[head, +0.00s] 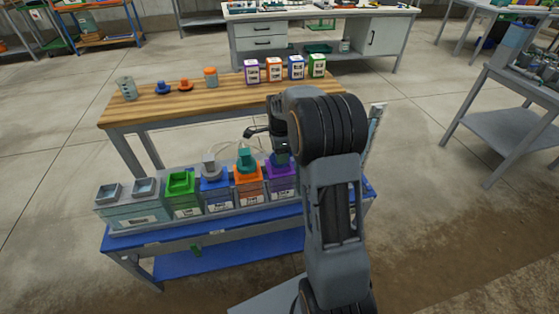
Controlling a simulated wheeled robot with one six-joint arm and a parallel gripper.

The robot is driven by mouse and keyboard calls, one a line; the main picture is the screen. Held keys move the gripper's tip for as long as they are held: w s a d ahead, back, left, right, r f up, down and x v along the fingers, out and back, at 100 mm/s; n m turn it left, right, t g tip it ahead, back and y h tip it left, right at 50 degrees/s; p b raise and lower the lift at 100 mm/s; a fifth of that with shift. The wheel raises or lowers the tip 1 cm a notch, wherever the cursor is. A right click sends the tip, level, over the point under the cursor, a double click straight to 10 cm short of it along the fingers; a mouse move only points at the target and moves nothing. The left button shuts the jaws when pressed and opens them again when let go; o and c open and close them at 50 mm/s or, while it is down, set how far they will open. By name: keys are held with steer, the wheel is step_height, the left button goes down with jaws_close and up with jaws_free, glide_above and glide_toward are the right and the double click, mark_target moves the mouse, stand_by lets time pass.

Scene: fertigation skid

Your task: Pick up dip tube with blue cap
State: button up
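A dark blue cap (281,158) sits at the purple tank (281,180) on the blue skid, just left of my arm and partly hidden by it. I cannot make out a tube below it. A smaller blue capped piece (163,88) lies on the wooden table (225,92); whether it has a tube is too small to tell. My gripper (254,132) is above the skid's tank row, near the table's front edge, left of my wrist. Its fingers are small and partly hidden, so its opening and any contact are unclear.
The skid (160,240) also carries an orange tank with a teal cap (245,160), a blue tank with a grey cap (210,168), an open green tank (182,184) and a grey box (132,212). An orange piece (185,85), jars and several labelled bottles (274,69) stand on the table.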

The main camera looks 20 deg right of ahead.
steer(key=c, duration=0.7)
